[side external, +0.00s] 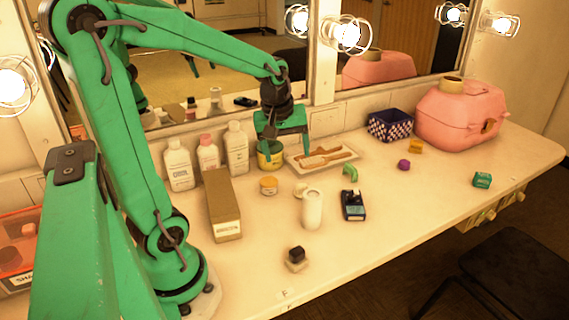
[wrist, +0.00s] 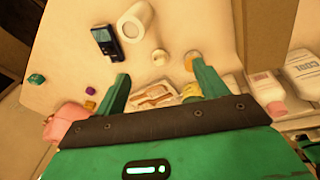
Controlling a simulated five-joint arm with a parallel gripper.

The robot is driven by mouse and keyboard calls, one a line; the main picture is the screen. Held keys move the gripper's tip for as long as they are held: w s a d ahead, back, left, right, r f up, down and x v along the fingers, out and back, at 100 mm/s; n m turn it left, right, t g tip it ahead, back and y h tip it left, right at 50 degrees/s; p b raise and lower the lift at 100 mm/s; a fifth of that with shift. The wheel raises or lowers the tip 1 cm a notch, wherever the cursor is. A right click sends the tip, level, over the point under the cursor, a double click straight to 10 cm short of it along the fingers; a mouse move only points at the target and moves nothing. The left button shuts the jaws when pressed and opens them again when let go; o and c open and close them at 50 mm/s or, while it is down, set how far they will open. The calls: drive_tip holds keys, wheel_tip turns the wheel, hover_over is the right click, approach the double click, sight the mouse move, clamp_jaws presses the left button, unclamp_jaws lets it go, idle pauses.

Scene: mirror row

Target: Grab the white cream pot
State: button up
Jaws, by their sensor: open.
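A small white pot (side external: 302,190), which I take for the cream pot, stands on the counter behind a white cylinder (side external: 312,210). It also shows in the wrist view (wrist: 160,57), close to the cylinder (wrist: 133,21). A pale jar with an orange-tan lid (side external: 268,186) stands to its left. My gripper (side external: 286,156) is open, with nothing seen held, above the back of the counter, behind the pot. In the wrist view my gripper (wrist: 161,70) has its fingers wide apart, with the pot showing between and beyond them.
A yellow-green tin (side external: 270,155) stands by my gripper's left finger, partly hidden. A tray (side external: 298,167) with brushes lies to the right. Bottles (side external: 236,148) and a brown box (side external: 222,205) stand left. A dark device (side external: 353,205) lies right of the cylinder. The front right counter is mostly clear.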

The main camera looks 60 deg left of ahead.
drive_tip(key=w+a+f+n+g, duration=0.1)
drive_tip(key=w+a+f+n, duration=0.1)
drive_tip(key=a+f+n, duration=0.45)
drive_tip(key=n+g, duration=0.1)
drive_tip(key=n, duration=0.4)
hover_over(269, 181)
drive_tip(key=shift+h, duration=0.4)
wheel_tip(269, 181, down, 5)
drive_tip(key=shift+a+f, duration=0.1)
drive_tip(key=shift+f, duration=3.85)
drive_tip(key=c, duration=1)
drive_tip(key=shift+r, duration=0.15)
